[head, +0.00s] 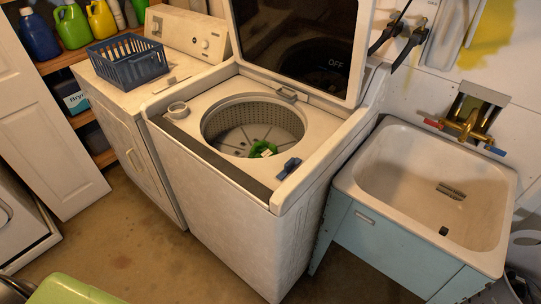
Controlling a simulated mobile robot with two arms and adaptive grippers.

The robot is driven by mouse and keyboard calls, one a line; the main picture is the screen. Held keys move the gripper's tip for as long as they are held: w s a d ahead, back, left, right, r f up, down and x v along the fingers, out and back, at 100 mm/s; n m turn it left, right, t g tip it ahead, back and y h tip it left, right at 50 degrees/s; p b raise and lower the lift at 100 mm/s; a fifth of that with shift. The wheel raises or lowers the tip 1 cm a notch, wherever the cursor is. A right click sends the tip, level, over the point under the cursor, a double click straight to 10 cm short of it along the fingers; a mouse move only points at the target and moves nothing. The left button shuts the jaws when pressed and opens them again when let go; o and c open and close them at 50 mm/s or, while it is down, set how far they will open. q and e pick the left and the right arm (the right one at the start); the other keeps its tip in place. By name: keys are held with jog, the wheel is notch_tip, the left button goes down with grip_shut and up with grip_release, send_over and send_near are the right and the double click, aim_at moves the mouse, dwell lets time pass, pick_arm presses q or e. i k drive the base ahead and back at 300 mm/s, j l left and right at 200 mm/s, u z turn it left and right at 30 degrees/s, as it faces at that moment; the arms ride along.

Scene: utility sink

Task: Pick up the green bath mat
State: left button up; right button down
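A small bright green item (263,149) lies at the right side of the washer drum, with a pale patch on it; it is too small to tell whether it is a bath mat. A larger light green thing (75,290) with a smooth rounded edge is cut off by the bottom left edge of the head view; I cannot tell what it is either. Neither of my grippers can be made out in the head view.
The top-loading washer (230,200) has its lid (300,35) raised. A dryer (125,85) with a blue basket (128,62) stands left. A utility sink (430,185) stands right. Bare floor (150,240) lies in front.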

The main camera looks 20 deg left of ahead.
aim_at(261, 150)
jog(key=j+z, duration=0.35)
jog(key=i+j+z, duration=0.1)
jog(key=j+z, duration=0.6)
jog(key=l, duration=0.1)
